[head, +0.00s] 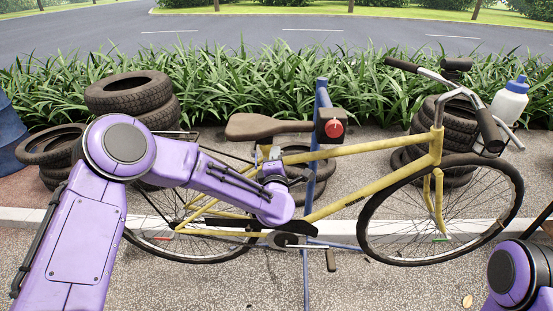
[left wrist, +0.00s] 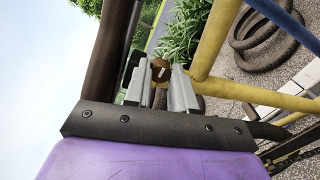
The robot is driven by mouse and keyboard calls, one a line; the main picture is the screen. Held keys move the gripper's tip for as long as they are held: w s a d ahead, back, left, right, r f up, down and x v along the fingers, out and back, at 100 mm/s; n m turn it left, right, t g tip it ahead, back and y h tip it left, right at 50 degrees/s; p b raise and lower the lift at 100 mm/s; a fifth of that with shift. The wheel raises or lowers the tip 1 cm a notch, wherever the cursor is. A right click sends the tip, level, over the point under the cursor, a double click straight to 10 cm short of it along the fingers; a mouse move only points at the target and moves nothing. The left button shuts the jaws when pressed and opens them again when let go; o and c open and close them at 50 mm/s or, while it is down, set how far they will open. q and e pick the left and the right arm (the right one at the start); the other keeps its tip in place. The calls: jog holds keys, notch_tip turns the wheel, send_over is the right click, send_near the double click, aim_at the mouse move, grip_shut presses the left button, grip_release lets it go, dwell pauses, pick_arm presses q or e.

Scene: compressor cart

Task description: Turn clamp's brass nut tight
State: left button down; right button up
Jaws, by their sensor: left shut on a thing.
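The brass nut (left wrist: 160,68) shows in the left wrist view as a round brown end with a pale mark across it. My left gripper (left wrist: 158,84) is shut on it, one grey finger on each side. The yellow bicycle frame (left wrist: 217,35) runs close to the right finger. In the head view the bicycle frame (head: 375,146) stands side-on, and my purple left arm reaches over its rear part; the nut and fingers cannot be made out there. The clamp's body is mostly hidden. My right gripper is out of view.
A brown saddle (head: 262,126) sits above the frame. A blue post (head: 322,95) with a red knob (head: 334,130) stands at mid-frame. Tyres (head: 128,92) are stacked behind at the left. A white bottle (head: 509,102) is at the right. Open pavement lies in front.

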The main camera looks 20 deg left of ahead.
pick_arm(q)
jog(key=shift+m, duration=0.3)
jog(key=c, duration=0.9)
grip_release()
jog(key=shift+c, duration=0.2)
jog(key=b+v, duration=0.2)
jog(key=v, duration=0.8)
jog(key=shift+s+b, duration=0.3)
jog(key=shift+b, duration=0.1)
jog(key=shift+d, duration=0.1)
